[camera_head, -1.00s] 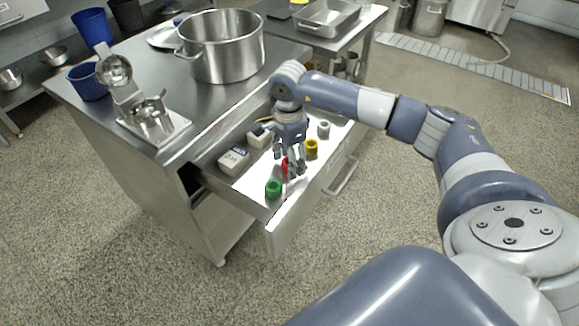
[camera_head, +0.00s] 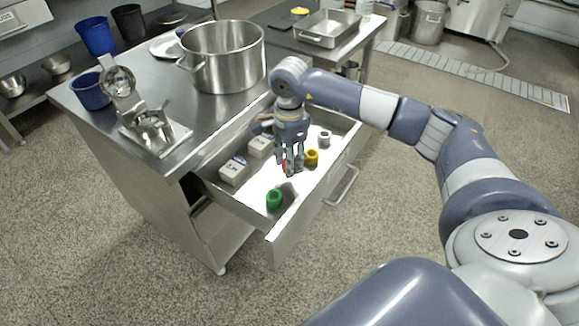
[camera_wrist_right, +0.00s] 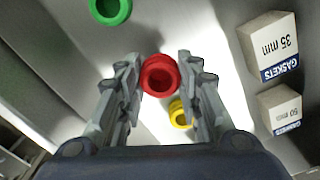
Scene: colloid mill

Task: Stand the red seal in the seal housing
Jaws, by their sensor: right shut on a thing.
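The red seal (camera_head: 285,166) is a short red ring; in the wrist view the red seal (camera_wrist_right: 160,76) sits between the two fingers, its opening facing the camera. My right gripper (camera_head: 291,170) is shut on it, a little above the drawer floor, and hides most of it in the head view. The wrist view shows the same gripper (camera_wrist_right: 160,80) with a finger on each side. The steel mill (camera_head: 152,128) stands on a plate on the counter at left, with a round part (camera_head: 118,80) raised behind it. I cannot make out the seal housing clearly. My left gripper is out of view.
The open drawer (camera_head: 232,203) also holds a green seal (camera_head: 274,199), a yellow seal (camera_head: 311,158), a grey seal (camera_head: 324,138) and two gasket boxes (camera_head: 233,171) (camera_head: 260,146). A large pot (camera_head: 222,60) and a blue cup (camera_head: 90,91) stand on the counter.

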